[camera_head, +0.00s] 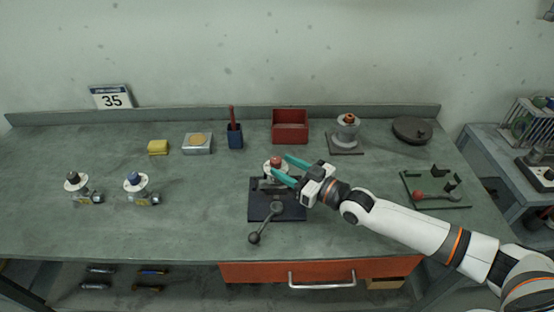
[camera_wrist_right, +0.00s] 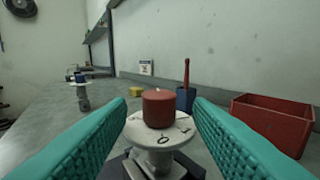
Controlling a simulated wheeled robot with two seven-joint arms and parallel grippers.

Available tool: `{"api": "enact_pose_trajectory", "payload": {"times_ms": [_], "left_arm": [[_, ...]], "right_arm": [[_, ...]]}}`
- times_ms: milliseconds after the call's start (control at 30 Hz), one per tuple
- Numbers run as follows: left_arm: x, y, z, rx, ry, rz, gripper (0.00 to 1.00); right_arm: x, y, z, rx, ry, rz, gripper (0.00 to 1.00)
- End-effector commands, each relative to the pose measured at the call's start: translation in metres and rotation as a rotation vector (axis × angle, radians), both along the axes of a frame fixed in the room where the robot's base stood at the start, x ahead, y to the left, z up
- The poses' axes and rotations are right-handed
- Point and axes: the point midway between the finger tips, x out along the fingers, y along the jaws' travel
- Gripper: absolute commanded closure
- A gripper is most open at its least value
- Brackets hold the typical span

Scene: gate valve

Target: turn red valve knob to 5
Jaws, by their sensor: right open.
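The red valve knob (camera_wrist_right: 159,108) stands upright on a round white dial (camera_wrist_right: 160,134) with dark marks; only a few marks can be read as shapes. In the head view the knob (camera_head: 277,161) sits on the valve over a dark base plate (camera_head: 262,208). My right gripper (camera_head: 279,166) reaches in from the right with its teal fingers open. In the right wrist view the fingers (camera_wrist_right: 160,125) lie on either side of the knob, with a gap on both sides and no contact seen. My left gripper does not show.
A lever with a dark ball (camera_head: 254,238) stands at the plate's front. A blue cup (camera_head: 235,136), a red bin (camera_head: 290,126) and another red-topped valve (camera_head: 347,130) stand behind. Two valves stand at left. A plate with a red ball (camera_head: 418,196) lies right, near my arm.

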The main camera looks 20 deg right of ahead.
Motion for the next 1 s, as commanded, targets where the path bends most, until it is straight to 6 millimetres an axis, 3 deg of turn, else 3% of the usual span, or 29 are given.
{"api": "enact_pose_trajectory", "payload": {"times_ms": [200,600,867,1000], "left_arm": [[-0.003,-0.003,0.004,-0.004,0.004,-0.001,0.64],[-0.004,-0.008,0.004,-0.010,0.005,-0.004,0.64],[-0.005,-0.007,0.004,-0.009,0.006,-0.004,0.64],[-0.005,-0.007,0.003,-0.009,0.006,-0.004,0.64]], "right_arm": [[0.024,0.017,0.001,0.001,-0.001,0.000,0.53],[0.029,0.021,0.000,-0.001,-0.001,0.000,0.53],[0.029,0.021,0.000,-0.002,-0.001,0.000,0.96],[0.029,0.020,0.000,-0.002,-0.001,0.003,0.97]]}}
